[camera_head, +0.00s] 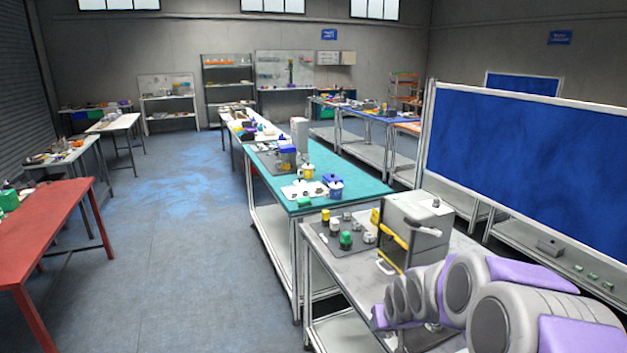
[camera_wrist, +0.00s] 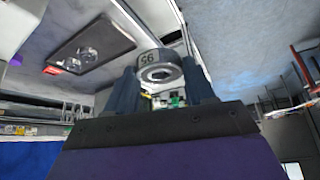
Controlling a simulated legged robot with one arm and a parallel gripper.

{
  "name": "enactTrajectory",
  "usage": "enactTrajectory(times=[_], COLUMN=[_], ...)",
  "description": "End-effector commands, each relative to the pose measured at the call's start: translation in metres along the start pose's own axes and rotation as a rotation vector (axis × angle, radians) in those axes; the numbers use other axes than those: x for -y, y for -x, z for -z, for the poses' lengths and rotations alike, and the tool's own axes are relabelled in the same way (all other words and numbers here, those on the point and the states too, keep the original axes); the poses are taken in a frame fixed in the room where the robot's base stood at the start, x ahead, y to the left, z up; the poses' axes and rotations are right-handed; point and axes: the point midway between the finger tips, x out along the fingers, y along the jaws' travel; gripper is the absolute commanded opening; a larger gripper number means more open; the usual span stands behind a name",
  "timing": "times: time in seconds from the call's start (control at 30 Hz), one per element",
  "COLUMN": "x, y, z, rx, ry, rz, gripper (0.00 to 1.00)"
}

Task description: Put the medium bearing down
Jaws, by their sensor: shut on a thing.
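In the wrist view the medium bearing (camera_wrist: 159,68), a metal ring with dark digits on its side, sits between the two dark fingers of my gripper (camera_wrist: 162,82). My gripper is shut on it. A dark mat (camera_wrist: 108,32) with shiny round parts (camera_wrist: 88,56) lies apart from the held bearing, at the upper left of the wrist view. In the head view my arm reaches in from the lower right, over the near grey table (camera_head: 335,265). The held bearing cannot be made out there.
A grey box-like machine with a yellow handle (camera_head: 417,222) stands on the near table. A green-topped part (camera_head: 346,240) and several small metal parts stand left of it. A teal table (camera_head: 365,190) adjoins behind. A blue panel (camera_head: 530,140) stands at right. The floor at left is open.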

Motion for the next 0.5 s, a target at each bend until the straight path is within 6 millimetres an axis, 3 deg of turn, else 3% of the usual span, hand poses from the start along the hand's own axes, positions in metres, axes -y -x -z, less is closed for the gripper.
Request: enactTrajectory(times=[0.1, 0.2, 0.5], x=[0.023, 0.033, 0.034], y=[-0.002, -0.002, -0.002], z=[0.011, 0.015, 0.015], rx=[-0.002, -0.002, -0.001], ry=[-0.020, -0.037, -0.046], rz=[-0.015, -0.021, -0.023], gripper=[0.18, 0.18, 0.18])
